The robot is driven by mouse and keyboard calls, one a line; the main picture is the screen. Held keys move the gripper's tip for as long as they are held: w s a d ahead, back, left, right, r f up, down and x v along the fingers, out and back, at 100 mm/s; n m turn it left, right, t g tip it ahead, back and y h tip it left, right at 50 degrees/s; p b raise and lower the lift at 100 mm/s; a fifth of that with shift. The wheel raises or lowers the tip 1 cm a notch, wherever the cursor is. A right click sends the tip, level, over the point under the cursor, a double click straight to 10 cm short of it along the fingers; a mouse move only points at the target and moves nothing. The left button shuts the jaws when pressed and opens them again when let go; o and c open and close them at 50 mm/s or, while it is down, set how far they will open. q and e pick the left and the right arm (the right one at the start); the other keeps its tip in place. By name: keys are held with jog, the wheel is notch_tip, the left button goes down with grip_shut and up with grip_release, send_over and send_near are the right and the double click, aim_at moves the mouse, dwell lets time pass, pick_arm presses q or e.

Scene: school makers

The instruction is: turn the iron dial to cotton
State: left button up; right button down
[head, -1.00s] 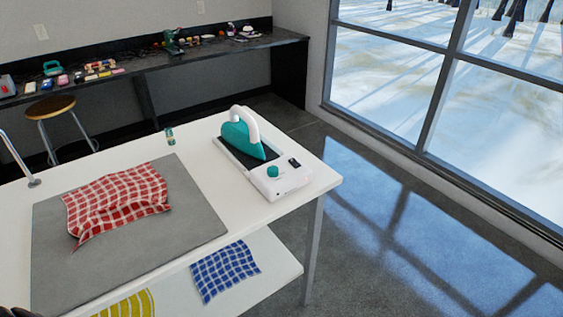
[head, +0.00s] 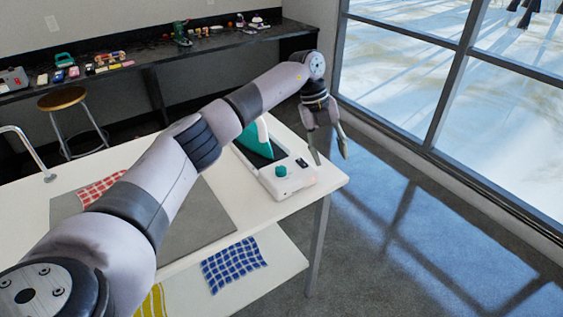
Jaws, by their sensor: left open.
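The iron (head: 258,144), teal with a white handle, rests in its white base station (head: 288,185) at the table's right end. My arm hides part of the iron. A round teal dial (head: 282,170) sits on the front of the station, and its marks are too small to read. My left gripper (head: 331,160) is open and empty, pointing down to the right of the station and apart from the dial. My right gripper is not in view.
The white table (head: 325,184) carries a grey mat (head: 205,225) and a red checked cloth (head: 100,188), partly behind my arm. A blue checked cloth (head: 234,264) and a yellow cloth (head: 152,303) lie on the lower shelf. Floor is clear at right.

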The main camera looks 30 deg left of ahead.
aim_at(281, 168)
pick_arm(q)
jog(key=s+a+r+n+y, duration=0.3)
jog(key=a+r+y, duration=0.2)
jog(key=a+r, duration=0.6)
jog(key=shift+g, duration=0.4)
jog(key=f+p, duration=0.1)
jog(key=f, duration=0.5)
jog(key=f+p, duration=0.1)
jog(key=f, duration=0.5)
jog(key=a+f+p, duration=0.1)
jog(key=f, duration=0.5)
jog(key=shift+s+f, duration=0.25)
jog(key=shift+s, duration=0.15)
jog(key=shift+c, duration=0.7)
grip_shut()
